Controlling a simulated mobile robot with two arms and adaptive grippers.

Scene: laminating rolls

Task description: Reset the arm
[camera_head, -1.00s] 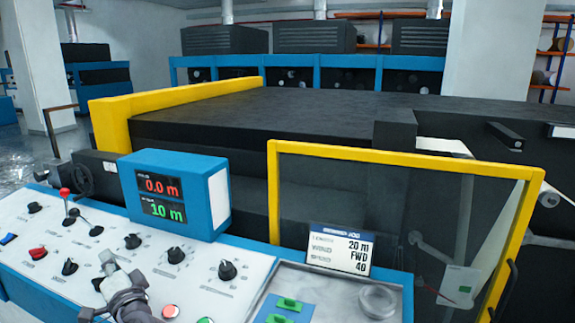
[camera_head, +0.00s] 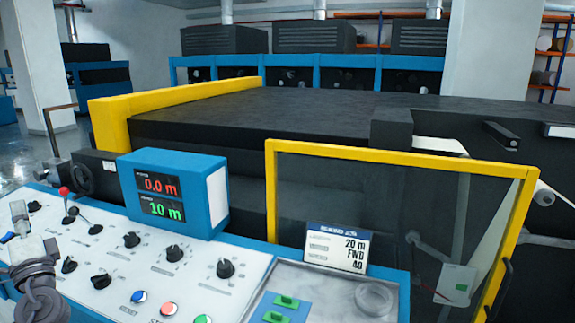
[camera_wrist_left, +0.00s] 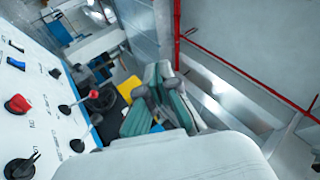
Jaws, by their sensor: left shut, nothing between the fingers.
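My left gripper (camera_head: 19,212) is at the lower left of the head view, above the left end of the white control panel (camera_head: 95,245). Its grey fingers point upward and are shut with nothing between them. In the left wrist view my left gripper (camera_wrist_left: 157,88) shows as grey and teal fingers in front of the aisle, to the right of the panel. The wrist housing fills the bottom of that view. My right gripper is in neither view.
The panel carries black knobs, a red-topped lever (camera_head: 64,191) and coloured buttons. A blue display box (camera_head: 205,180) reads 0.0 m and 10 m. A card (camera_head: 338,247) reads 20 m, FWD, 40. A yellow-framed guard (camera_head: 400,156) stands right of the panel, before the dark machine.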

